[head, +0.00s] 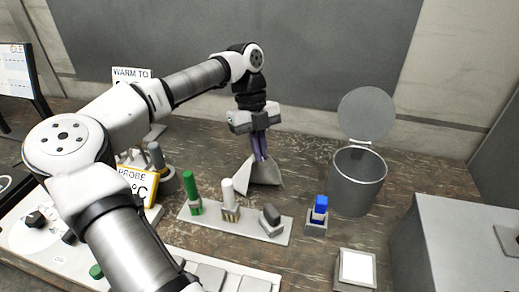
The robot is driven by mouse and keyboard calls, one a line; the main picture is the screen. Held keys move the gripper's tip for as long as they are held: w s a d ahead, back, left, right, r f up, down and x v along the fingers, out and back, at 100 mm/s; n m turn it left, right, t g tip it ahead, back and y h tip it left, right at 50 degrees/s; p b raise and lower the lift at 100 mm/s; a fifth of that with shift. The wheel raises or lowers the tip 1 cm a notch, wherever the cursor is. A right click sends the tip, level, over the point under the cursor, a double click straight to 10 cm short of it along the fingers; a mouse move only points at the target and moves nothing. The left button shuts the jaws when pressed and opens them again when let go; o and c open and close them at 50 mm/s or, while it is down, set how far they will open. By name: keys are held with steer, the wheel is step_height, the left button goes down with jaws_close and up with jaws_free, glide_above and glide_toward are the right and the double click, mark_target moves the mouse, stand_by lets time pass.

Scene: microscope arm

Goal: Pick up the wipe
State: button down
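The wipe (264,174) is a pale grey and white cloth in the head view, behind the row of small items on the grey strip. It is drawn up into a tent shape, with its peak at the fingertips and its edges flaring downward. My gripper (259,157) points straight down from above, its purple fingers close together and shut on the top of the wipe. The lower edge of the wipe is near the wooden table; I cannot tell whether it still touches.
A grey bin (357,182) with its lid raised stands to the right. The grey strip (222,220) in front holds green, white and dark items. A blue-topped item (320,210) and a small white-topped block (356,268) stand nearer. A yellow-edged sign (137,184) is left.

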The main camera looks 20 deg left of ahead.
step_height(320, 180, up, 8)
steer(key=p, duration=0.2)
steer(key=shift+r+p, duration=0.15)
steer(key=shift+p, duration=0.2)
stand_by(0.9)
